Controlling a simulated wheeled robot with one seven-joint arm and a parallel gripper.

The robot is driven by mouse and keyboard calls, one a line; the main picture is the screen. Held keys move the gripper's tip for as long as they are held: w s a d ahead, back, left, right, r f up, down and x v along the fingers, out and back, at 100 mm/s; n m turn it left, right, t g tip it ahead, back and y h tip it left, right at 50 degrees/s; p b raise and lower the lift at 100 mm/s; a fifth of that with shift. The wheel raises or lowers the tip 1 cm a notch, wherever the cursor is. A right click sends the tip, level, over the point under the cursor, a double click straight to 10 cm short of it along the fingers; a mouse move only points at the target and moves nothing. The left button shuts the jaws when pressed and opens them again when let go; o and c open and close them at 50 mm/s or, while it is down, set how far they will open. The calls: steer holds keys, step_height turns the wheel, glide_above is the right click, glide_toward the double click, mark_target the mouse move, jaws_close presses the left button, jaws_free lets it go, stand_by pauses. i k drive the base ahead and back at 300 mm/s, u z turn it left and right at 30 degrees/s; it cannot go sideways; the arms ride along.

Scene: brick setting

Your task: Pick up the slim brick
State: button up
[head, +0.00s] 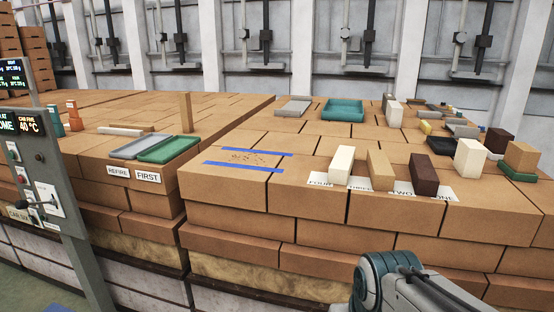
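Several small bricks stand upright along the front of the right-hand brick stack. From left to right are a narrow cream brick (342,163), a narrow tan brick (380,170), a dark brown brick (424,174) and a wider off-white brick (470,159). A very thin brown upright piece (186,113) stands on the left-hand stack. I cannot tell for certain which one is the slim brick. Part of my teal and grey arm shows at the bottom right, in front of the stack. My gripper's fingers are not in view.
White labels (360,184) lie by the front bricks. A teal tray (343,110), a grey slab (293,107) and more small pieces lie behind. Green (168,149) and grey (137,147) trays sit on the left stack. A control panel (40,160) stands far left.

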mark_target(340, 169)
steer(key=u, duration=0.15)
steer(key=i, duration=1.35)
steer(key=z, duration=0.75)
